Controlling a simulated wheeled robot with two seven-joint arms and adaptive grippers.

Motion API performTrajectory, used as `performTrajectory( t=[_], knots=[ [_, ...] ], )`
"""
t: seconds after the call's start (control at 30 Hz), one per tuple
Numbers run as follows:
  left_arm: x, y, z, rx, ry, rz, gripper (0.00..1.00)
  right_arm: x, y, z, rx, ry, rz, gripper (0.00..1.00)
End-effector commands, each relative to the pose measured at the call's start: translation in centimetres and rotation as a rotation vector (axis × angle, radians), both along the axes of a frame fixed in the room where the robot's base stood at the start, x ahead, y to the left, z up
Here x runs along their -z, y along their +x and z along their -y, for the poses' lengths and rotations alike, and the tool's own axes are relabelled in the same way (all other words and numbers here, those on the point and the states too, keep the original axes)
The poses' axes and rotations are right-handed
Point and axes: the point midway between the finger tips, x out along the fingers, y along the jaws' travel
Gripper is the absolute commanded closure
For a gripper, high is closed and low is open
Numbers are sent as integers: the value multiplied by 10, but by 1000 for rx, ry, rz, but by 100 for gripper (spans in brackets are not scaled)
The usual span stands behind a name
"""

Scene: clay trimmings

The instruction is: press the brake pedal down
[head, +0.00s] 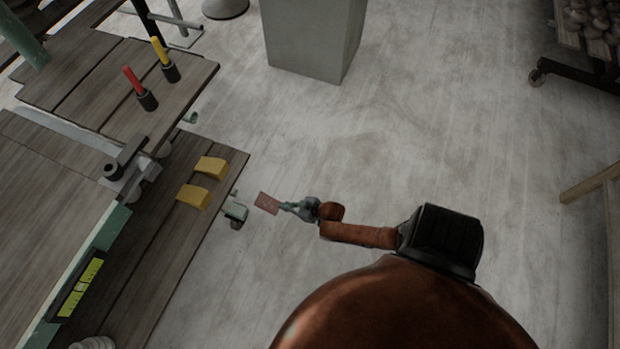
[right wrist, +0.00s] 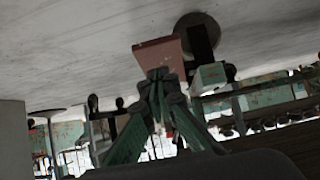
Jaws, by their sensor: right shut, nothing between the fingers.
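The brake pedal is a flat reddish pad (head: 267,203) low over the floor, just right of the wooden bench's edge in the head view. In the right wrist view its pinkish face (right wrist: 158,54) is just beyond the fingertips. My right gripper (head: 286,206) is shut and empty, pointing left at the pad's right edge. Its closed fingers (right wrist: 158,78) overlap the pad's lower edge in the right wrist view. I cannot tell whether they touch it. The pedal's mounting is mostly hidden. My left gripper is not in view.
Two yellow blocks (head: 211,167) sit on the wooden bench (head: 160,235) to the left, near a green bracket (head: 236,210). Red (head: 133,81) and yellow (head: 159,51) handles stand on the upper boards. A grey block (head: 315,35) stands behind.

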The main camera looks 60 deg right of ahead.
Motion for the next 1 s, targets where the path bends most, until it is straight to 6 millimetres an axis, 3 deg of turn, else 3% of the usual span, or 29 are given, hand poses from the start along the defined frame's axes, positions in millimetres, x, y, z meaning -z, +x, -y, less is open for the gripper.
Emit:
performTrajectory(
  t=[0.03,0.1,0.4,0.6,1.0],
  knots=[
    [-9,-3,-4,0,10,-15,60,3,-18,3,2,-1,-8,100],
    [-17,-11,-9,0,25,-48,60,6,-34,4,1,-1,-7,100],
    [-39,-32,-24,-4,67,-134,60,15,-82,7,-4,-1,-4,100],
    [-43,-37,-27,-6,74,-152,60,18,-93,8,-5,0,-3,100],
    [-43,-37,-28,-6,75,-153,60,18,-93,8,-5,0,-3,100]
  ],
)
